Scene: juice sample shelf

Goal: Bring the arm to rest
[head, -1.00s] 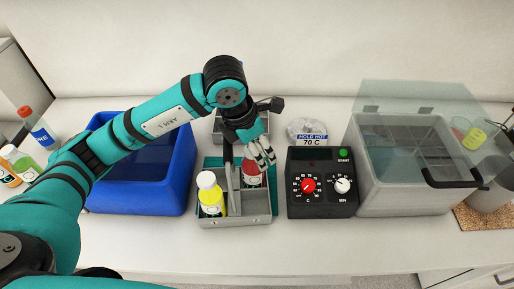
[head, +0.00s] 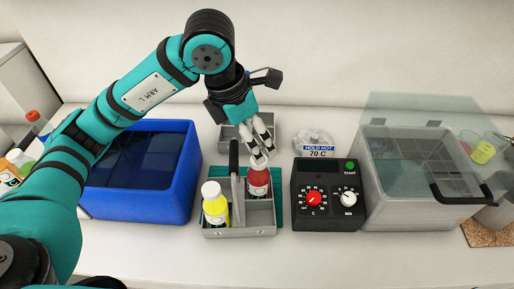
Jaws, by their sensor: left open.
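My left gripper (head: 260,157) hangs fingers down at the centre of the head view, just above and behind the red bottle (head: 258,183). It is open and holds nothing. The red bottle stands upright in the right part of a grey divided carrier (head: 240,232) with a dark upright handle (head: 234,160). A yellow bottle with a white cap (head: 215,207) stands in the carrier's left part. My right gripper does not show.
A blue tub (head: 140,205) is left of the carrier. A black control box (head: 325,220) and a clear-lidded bath (head: 415,215) are on the right. A grey bin (head: 232,133) is behind the carrier. Bottles stand at far left. The front counter (head: 270,262) is clear.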

